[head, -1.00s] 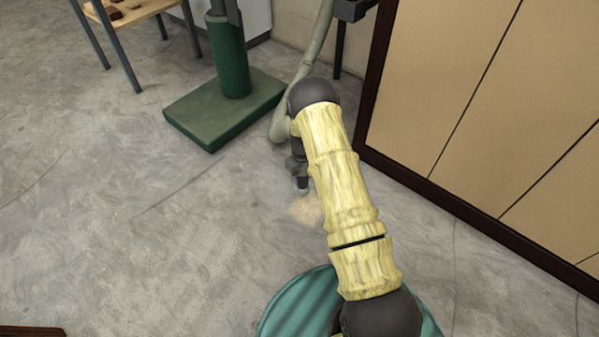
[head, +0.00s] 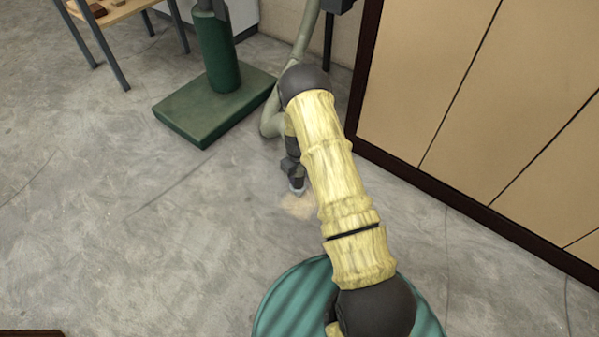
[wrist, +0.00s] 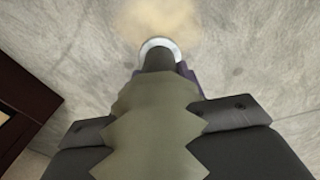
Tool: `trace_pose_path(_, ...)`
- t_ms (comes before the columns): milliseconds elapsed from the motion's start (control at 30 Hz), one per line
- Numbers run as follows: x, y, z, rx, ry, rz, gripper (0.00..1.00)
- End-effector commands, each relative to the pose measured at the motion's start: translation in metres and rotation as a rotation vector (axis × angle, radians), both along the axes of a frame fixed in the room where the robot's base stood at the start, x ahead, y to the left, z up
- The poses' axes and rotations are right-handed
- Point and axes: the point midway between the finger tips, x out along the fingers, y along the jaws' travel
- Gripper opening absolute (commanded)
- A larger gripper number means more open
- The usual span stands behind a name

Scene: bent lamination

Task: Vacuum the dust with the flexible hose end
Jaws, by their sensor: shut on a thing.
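The dust is a tan patch (head: 298,206) on the grey concrete floor, beside the tip of my gripper in the head view. In the wrist view the dust (wrist: 158,18) lies just beyond the hose mouth. The flexible hose end (wrist: 158,90) is olive green with a pale round rim and points at the dust. My gripper (wrist: 160,112) is shut on the hose, with dark jaws on both sides of it. In the head view my gripper (head: 297,180) is small and partly hidden by my arm. I cannot tell whether the rim touches the floor.
The green-grey hose (head: 304,35) runs up behind my arm. A green pedestal base (head: 215,103) stands left of it. A tan panelled front with a dark frame (head: 480,85) bounds the right. A wooden table (head: 113,14) is at top left. The left floor is clear.

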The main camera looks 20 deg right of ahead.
Motion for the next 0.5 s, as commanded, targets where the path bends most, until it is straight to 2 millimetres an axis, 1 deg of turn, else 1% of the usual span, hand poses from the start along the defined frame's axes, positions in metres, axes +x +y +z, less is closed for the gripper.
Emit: trace_pose_path(500,-0.013,0.019,0.001,0.000,0.000,0.001,0.20)
